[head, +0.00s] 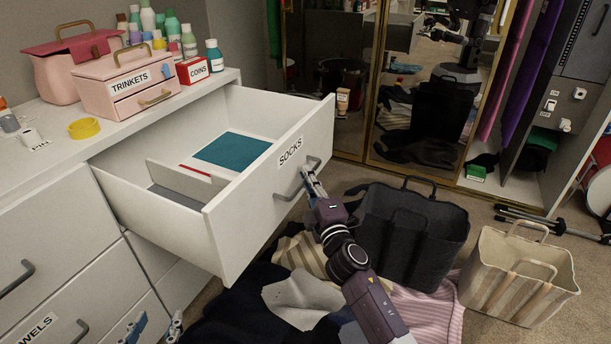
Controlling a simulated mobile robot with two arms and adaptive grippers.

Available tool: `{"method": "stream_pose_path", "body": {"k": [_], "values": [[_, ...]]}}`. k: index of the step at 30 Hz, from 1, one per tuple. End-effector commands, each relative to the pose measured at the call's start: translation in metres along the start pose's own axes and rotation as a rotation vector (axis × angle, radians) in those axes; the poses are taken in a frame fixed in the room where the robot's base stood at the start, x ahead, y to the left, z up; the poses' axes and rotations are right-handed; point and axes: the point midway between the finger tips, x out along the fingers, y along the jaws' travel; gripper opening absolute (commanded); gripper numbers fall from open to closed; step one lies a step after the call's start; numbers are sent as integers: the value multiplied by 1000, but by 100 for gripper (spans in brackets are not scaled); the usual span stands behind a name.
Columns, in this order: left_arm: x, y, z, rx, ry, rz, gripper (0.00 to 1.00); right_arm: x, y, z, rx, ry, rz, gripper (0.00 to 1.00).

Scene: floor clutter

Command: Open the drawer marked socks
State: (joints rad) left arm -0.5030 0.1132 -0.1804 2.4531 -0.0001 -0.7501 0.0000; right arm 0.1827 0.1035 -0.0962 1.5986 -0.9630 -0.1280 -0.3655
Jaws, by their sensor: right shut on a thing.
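The white drawer marked SOCKS (245,212) is pulled well out of the white dresser. Inside it are a flat teal thing (231,150), white dividers and a small strip of red. My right gripper (308,180) is shut on the grey bar handle (290,193) on the drawer's front, below and right of the label. My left gripper (155,329) shows only partly at the bottom edge, its two fingers apart, in front of the lower drawers. Nothing shows between them.
A pink TRINKETS box (125,84), a red COINS box (192,70) and several bottles stand on the dresser top. A dark basket (412,235), a striped basket (518,275) and heaped clothes (300,300) crowd the floor. A mirrored door (330,120) stands behind.

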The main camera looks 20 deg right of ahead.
Motion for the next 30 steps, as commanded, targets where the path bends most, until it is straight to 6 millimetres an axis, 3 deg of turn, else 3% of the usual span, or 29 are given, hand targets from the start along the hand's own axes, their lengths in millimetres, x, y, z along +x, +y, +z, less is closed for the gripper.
{"method": "stream_pose_path", "body": {"k": [4, 5, 9, 20, 23, 30], "values": [[0, 0, 0, 0, 1, 0, 40, 0, -2, 1, 0, -1, -3, 0], [0, 0, 0, 0, 1, 0, 40, 0, -2, 0, -1, -1, -3, 10], [0, 0, 0, 0, 1, 0, 40, 0, -1, 0, -1, -1, -2, 25], [0, 0, -1, 0, 4, 0, 40, -4, -1, 0, 0, 0, -2, 26], [0, 0, -1, 0, 4, 0, 40, -14, -2, 0, 0, 0, -2, 26], [0, 0, -1, 0, 3, 0, 40, -60, -3, 0, 1, -1, -5, 26]]}}
